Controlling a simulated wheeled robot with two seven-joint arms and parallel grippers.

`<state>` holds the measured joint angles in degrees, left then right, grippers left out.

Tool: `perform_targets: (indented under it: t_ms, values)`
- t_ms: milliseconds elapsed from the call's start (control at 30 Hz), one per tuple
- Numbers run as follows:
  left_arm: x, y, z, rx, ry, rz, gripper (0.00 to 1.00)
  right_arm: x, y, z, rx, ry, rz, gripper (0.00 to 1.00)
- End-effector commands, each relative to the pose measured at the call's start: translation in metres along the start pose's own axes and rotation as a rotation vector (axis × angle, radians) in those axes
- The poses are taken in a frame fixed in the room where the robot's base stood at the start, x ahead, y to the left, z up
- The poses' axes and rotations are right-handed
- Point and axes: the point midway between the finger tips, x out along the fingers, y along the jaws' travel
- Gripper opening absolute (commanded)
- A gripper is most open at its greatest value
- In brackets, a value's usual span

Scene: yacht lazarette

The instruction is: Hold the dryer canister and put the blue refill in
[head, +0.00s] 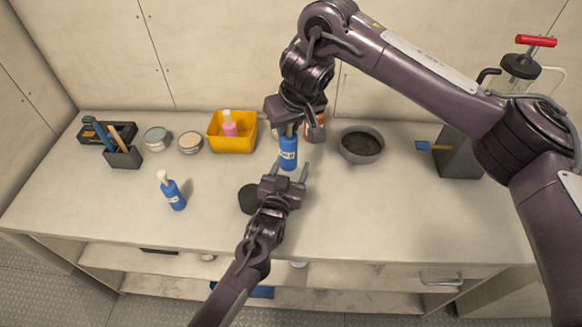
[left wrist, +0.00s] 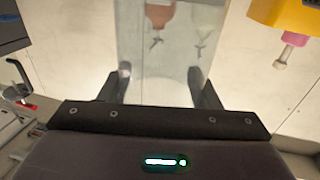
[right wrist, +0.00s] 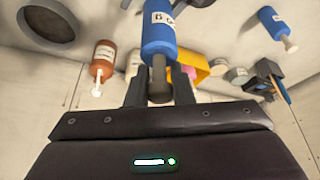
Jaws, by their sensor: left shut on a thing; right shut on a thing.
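My right gripper (head: 292,124) is shut on the blue refill (head: 288,151), which hangs below it above the bench. In the right wrist view the refill (right wrist: 159,38) shows a white label, and its grey stem is between the fingers. My left gripper (head: 288,176) is just below and in front of the refill. In the left wrist view it is shut on a clear, see-through canister (left wrist: 165,75). The canister barely shows in the head view. No blue shows inside it in the left wrist view; I cannot tell the gap between refill and canister.
A second blue bottle (head: 173,193) stands on the bench at left. A yellow bin (head: 232,143) with a pink bottle, an orange bottle (right wrist: 103,58) and a dark-filled bowl (head: 362,146) are close by. A black disc (head: 248,200) lies beside my left gripper. The bench's right front is clear.

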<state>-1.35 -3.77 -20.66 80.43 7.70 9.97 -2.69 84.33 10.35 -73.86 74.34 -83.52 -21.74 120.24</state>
Motion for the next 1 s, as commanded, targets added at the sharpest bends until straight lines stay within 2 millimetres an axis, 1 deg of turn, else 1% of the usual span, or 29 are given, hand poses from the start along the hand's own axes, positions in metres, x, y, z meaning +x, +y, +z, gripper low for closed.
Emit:
perform_targets:
  t_ms: [1000]
  values:
    - [0.0, 0.0, 0.001, 0.001, -0.002, 0.0, 0.28, 0.047, 0.0, 0.02, 0.001, -0.001, 0.0, 0.0]
